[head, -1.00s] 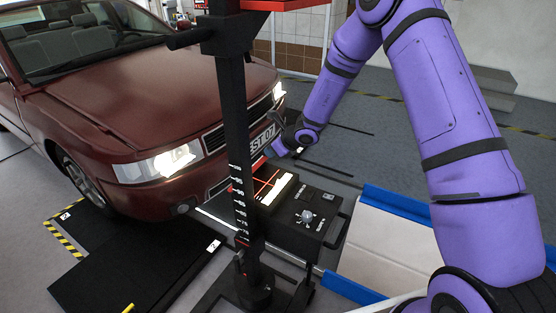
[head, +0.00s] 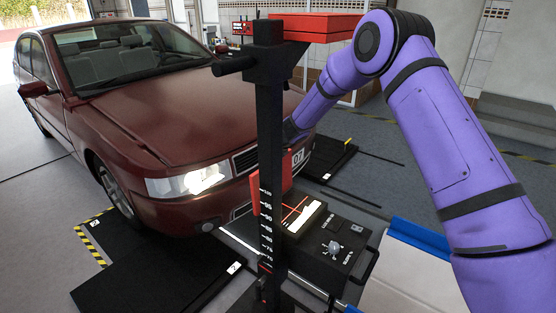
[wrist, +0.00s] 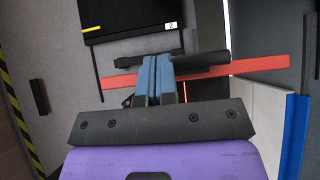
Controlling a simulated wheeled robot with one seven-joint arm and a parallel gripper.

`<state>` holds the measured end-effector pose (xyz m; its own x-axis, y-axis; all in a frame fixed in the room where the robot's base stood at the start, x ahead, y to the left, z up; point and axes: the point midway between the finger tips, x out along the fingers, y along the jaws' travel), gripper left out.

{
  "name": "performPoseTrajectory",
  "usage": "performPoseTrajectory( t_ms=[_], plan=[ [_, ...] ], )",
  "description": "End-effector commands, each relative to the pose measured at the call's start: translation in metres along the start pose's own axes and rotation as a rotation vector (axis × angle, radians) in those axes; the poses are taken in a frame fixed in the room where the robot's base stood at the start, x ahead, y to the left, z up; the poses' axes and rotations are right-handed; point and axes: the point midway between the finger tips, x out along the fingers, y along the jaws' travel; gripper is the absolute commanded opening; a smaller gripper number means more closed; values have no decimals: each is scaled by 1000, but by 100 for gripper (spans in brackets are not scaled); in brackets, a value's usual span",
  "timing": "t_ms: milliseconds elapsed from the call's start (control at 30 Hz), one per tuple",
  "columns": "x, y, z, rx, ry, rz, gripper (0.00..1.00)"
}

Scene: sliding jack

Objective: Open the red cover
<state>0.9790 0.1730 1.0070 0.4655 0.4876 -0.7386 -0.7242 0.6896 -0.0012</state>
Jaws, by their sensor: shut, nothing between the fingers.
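The red cover (head: 285,175) shows as an upright red panel at the far edge of the black box unit, partly hidden behind the black post (head: 271,150). My gripper (head: 290,131) is above it, close to the car's front, and its fingertips are mostly hidden by the post in the head view. In the wrist view my gripper's blue fingers (wrist: 157,72) are shut together and empty. A long red strip (wrist: 255,64) crosses behind them; I cannot tell whether the fingers touch it.
The black box unit (head: 335,245) carries a knob and a lit window. A red box (head: 315,27) tops the post, with a black handle at its left. A dark red car (head: 170,120) stands close behind. A blue-edged ramp (head: 420,235) is at right.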

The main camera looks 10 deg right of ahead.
Motion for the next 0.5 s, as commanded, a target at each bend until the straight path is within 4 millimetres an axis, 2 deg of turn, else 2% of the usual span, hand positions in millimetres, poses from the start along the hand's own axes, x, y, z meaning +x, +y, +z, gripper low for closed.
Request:
performPoseTrajectory(
  t_ms=[200,500],
  plan=[
    [20,1,16,-1,0,0,0],
    [30,0,24,1,-1,1,0]
  ],
)
